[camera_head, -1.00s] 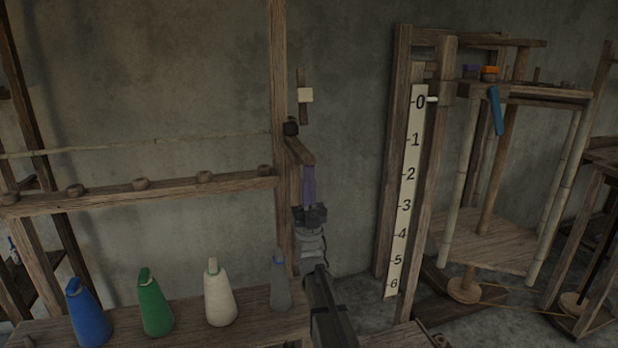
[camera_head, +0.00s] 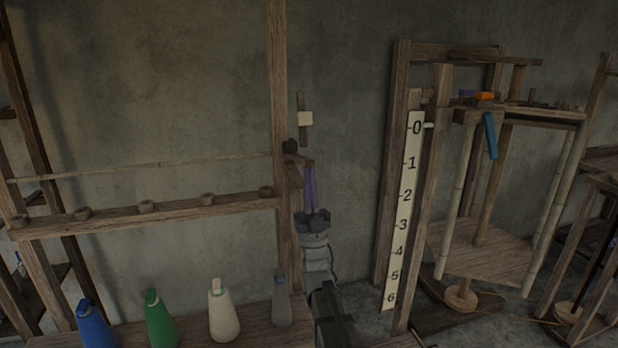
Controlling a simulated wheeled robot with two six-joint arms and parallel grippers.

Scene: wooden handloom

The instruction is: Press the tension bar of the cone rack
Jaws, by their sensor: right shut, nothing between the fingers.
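The cone rack is the wooden frame at left, with a long peg rail (camera_head: 180,211) and a tall right post (camera_head: 278,100). A short wooden bar (camera_head: 302,160), which looks like the tension bar, juts from this post below a dark knob (camera_head: 289,146). My right gripper (camera_head: 310,170) points up in front of the post. Its purplish fingers are shut and empty, with the tips just under the bar's outer end. They seem to meet the bar, but I cannot tell whether they touch. My left gripper is not in view.
Blue (camera_head: 95,328), green (camera_head: 160,322), white (camera_head: 223,315) and grey (camera_head: 281,303) cones stand on the lower shelf. A pale numbered scale (camera_head: 402,210) and a wooden frame with bamboo poles (camera_head: 552,210) stand at right. Bare wall lies between.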

